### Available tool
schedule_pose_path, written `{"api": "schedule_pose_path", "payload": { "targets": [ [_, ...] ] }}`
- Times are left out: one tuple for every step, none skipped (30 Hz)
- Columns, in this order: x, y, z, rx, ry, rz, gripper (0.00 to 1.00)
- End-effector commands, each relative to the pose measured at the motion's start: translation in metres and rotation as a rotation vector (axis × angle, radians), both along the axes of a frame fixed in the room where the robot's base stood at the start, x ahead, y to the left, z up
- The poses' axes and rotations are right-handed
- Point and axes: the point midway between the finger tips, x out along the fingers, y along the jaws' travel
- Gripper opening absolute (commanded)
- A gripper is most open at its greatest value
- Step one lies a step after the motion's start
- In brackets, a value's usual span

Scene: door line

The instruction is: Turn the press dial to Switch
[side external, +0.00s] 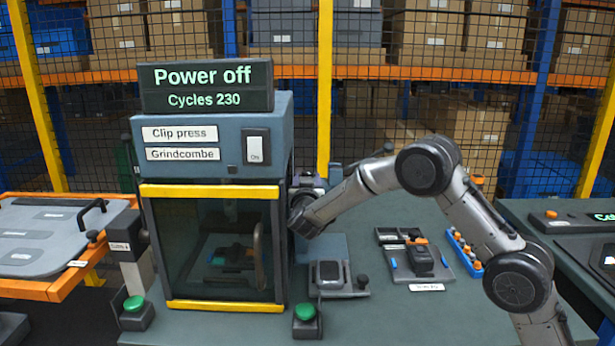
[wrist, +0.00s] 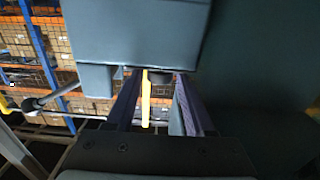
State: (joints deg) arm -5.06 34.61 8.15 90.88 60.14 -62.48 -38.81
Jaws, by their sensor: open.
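The press (side external: 210,140) is a grey-blue cabinet labelled "Clip press" and "Grindcombe", with a yellow-edged window door (side external: 212,245). The sign (side external: 206,86) on top reads "Power off, Cycles 230". I cannot make out the dial or its settings in the side view. My gripper (side external: 308,181) is at the right side of the press, partly hidden by the arm. In the wrist view my gripper (wrist: 157,105) is open, its two fingers apart below a grey-blue housing (wrist: 135,35). A small dark part (wrist: 155,78) shows under the housing between the fingers; I cannot tell whether it is the dial.
A white rocker switch (side external: 256,147) marked ON is on the press front. Green buttons (side external: 134,303) (side external: 305,312) stand at its front corners. A fixture (side external: 338,278) and a parts tray (side external: 417,262) lie on the bench to the right. A mesh fence stands behind.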

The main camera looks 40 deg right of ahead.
Motion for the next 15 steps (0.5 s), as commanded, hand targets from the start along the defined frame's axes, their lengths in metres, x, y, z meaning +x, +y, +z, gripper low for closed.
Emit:
{"api": "schedule_pose_path", "payload": {
  "targets": [
    [-0.006, 0.008, 0.0, 0.0, 0.001, 0.002, 0.54],
    [-0.01, 0.011, 0.001, -0.001, 0.0, 0.003, 0.54],
    [-0.014, 0.015, 0.001, -0.001, 0.001, 0.003, 0.54],
    [-0.017, 0.018, 0.001, -0.001, 0.0, 0.003, 0.54],
    [-0.02, 0.021, 0.001, -0.001, -0.001, 0.002, 0.54],
    [-0.023, 0.025, 0.001, -0.001, -0.001, 0.002, 0.54],
    [-0.025, 0.026, 0.0, 0.0, 0.0, 0.001, 0.54],
    [-0.027, 0.028, 0.0, 0.0, 0.0, 0.001, 0.54],
    [-0.029, 0.03, 0.0, 0.0, -0.001, 0.0, 0.54],
    [-0.03, 0.031, 0.001, -0.001, -0.002, 0.0, 0.54],
    [-0.031, 0.031, 0.001, -0.001, -0.002, 0.0, 0.54],
    [-0.032, 0.032, 0.001, -0.001, -0.002, 0.0, 0.54],
    [-0.032, 0.032, 0.001, -0.001, -0.002, 0.0, 0.54],
    [-0.032, 0.032, 0.001, -0.001, -0.002, 0.0, 0.54],
    [-0.032, 0.032, 0.001, -0.001, -0.002, -0.001, 0.54]
  ]
}}
